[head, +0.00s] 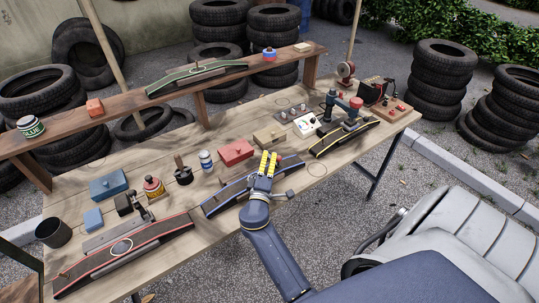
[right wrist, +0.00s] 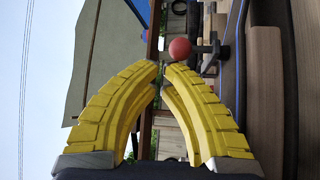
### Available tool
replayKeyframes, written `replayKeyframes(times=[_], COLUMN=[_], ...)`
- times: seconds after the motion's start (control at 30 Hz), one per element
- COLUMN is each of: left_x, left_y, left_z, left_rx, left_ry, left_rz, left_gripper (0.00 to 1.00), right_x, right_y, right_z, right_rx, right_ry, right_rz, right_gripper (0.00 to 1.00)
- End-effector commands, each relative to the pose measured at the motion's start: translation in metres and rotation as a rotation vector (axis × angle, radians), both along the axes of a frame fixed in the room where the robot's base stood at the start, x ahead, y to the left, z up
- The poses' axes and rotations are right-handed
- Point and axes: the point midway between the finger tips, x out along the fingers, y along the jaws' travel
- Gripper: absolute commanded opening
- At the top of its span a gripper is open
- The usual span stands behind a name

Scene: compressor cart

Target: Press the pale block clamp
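A pale tan block (head: 266,139) stands on the workbench (head: 105,177), just beyond my right gripper's fingertips in the head view. I cannot make out its clamp parts clearly. My right gripper (head: 269,155) has yellow fingers and hovers over the bench, seemingly just short of the block. In the right wrist view the gripper (right wrist: 160,69) has its fingertips together with nothing between them. A tan block (right wrist: 267,115) shows beside the fingers there, and a red ball knob (right wrist: 180,49) on a dark arm lies beyond the tips. My left gripper is not in view.
A red box (head: 236,152) and a blue-and-white can (head: 205,160) stand left of the gripper. A blue curved piece (head: 228,194) lies close under it. A raised shelf (head: 130,107) runs behind.

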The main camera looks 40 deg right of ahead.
Motion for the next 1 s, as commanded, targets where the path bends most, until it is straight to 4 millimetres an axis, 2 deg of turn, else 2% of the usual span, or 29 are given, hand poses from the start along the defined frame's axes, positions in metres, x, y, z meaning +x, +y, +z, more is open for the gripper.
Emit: replayKeyframes(times=[0.03,0.4,1.0], left_x=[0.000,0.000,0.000], left_y=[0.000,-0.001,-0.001], left_z=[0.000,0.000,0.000], left_rx=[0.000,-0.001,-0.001], left_ry=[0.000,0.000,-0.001], left_rz=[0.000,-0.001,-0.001], left_gripper=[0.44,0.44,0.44], right_x=[-0.012,-0.036,-0.040], right_y=[0.001,0.037,0.043], right_z=[-0.009,-0.012,-0.012], right_rx=[0.000,-0.001,0.000], right_ry=[0.018,0.008,0.004], right_rz=[-0.016,-0.003,-0.001], right_gripper=[0.00,0.00,0.00])
